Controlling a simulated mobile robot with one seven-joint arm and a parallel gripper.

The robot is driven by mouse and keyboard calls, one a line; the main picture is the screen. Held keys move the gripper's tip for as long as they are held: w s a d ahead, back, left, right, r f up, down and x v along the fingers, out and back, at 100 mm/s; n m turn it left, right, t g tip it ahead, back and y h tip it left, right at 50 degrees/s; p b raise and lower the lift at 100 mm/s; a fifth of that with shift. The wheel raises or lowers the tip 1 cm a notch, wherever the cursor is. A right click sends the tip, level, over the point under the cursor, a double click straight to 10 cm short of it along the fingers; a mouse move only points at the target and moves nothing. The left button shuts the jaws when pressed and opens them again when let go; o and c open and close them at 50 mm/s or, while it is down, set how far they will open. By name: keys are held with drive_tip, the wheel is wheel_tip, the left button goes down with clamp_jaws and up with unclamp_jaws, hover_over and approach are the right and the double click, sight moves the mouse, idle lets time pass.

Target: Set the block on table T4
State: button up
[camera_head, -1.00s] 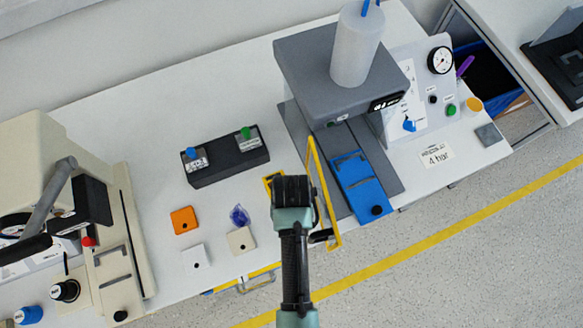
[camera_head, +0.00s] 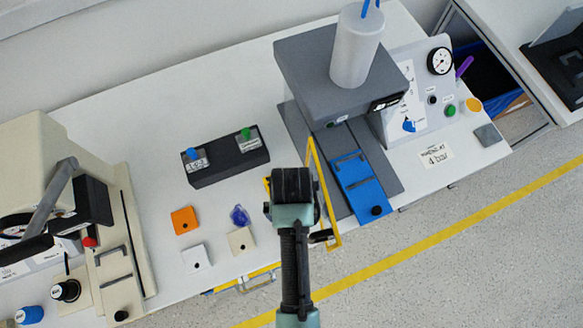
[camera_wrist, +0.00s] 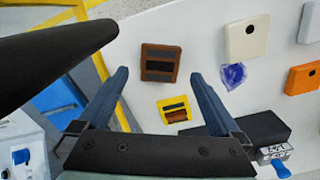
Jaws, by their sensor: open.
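My gripper (camera_wrist: 160,76) is open, its two blue-grey fingers apart and empty. A brown block with dark slots (camera_wrist: 161,62) shows between and beyond the fingertips in the wrist view, on the white table surface; I cannot tell its distance from the fingers. In the head view my wrist (camera_head: 292,187) covers this spot, so the brown block is hidden there. An orange block (camera_head: 185,220), a white block (camera_head: 197,258) and a beige block (camera_head: 241,240) lie to the left. No label reading T4 is legible.
A yellow frame (camera_head: 328,205) stands close to the right of my wrist, beside the grey press (camera_head: 335,70) and blue plate (camera_head: 358,187). A yellow slotted piece (camera_wrist: 175,108), a purple crumpled item (camera_head: 239,215) and a black switch box (camera_head: 228,162) are near.

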wheel_tip(320, 180, up, 9)
drive_tip(key=shift+f, duration=0.2)
idle(0.6)
